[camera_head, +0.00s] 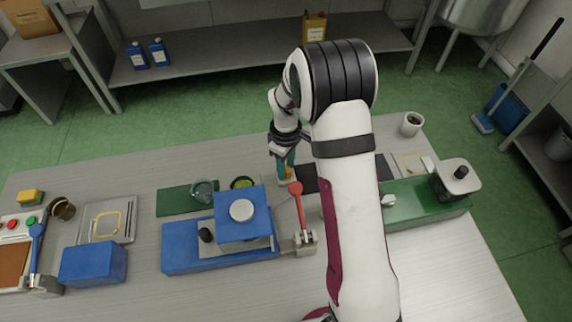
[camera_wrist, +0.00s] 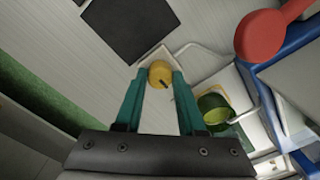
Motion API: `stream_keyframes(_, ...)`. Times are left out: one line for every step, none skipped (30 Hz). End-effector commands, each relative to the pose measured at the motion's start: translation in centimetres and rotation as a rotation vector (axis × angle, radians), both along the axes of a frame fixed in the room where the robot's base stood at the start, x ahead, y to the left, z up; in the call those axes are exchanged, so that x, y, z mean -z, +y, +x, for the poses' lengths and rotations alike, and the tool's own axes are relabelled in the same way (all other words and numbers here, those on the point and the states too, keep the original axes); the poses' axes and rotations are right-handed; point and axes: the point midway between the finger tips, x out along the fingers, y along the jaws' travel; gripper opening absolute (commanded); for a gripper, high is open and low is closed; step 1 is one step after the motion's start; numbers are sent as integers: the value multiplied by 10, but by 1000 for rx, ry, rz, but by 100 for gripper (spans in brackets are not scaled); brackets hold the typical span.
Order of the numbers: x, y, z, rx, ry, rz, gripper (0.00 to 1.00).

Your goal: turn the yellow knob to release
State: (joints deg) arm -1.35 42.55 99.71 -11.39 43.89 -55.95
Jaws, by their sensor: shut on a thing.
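The yellow knob (camera_wrist: 160,73) sits between the tips of my gripper's two teal fingers in the wrist view. A dark pointer mark on it points to the lower right. My gripper (camera_wrist: 158,84) is shut on the knob, with a finger on either side. In the head view my gripper (camera_head: 285,175) reaches down to the table behind the red lever, and the knob is mostly hidden there by the fingers.
A red-ended lever (camera_head: 297,188) on the blue press (camera_head: 180,251) stands close by; its round end (camera_wrist: 262,36) is at the upper right in the wrist view. A yellow-green cup (camera_wrist: 213,107) is beside my right finger. A dark mat (camera_wrist: 128,24) lies flat beyond.

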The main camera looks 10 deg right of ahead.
Motion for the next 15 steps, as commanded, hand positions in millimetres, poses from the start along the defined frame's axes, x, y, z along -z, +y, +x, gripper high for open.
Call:
stream_keyframes(-1, 0, 1, -1, -3, 0, 0)
stream_keyframes(-1, 0, 1, -1, -3, 0, 0)
stream_keyframes(-1, 0, 1, -1, -3, 0, 0)
stream_keyframes(-1, 0, 1, -1, -3, 0, 0)
stream_keyframes(-1, 0, 1, -1, -3, 0, 0)
stream_keyframes(-1, 0, 1, -1, -3, 0, 0)
stream_keyframes(-1, 0, 1, -1, -3, 0, 40)
stream_keyframes(-1, 0, 1, -1, -3, 0, 46)
stream_keyframes(-1, 0, 1, 0, -3, 0, 53)
stream_keyframes(-1, 0, 1, 0, -3, 0, 58)
stream_keyframes(-1, 0, 1, 0, -3, 0, 64)
stream_keyframes(-1, 0, 1, 0, -2, 1, 69)
stream_keyframes(0, 0, 1, 0, -1, 0, 69)
stream_keyframes(0, 0, 0, 0, -1, 0, 69)
stream_keyframes(0, 0, 0, 0, -1, 0, 69)
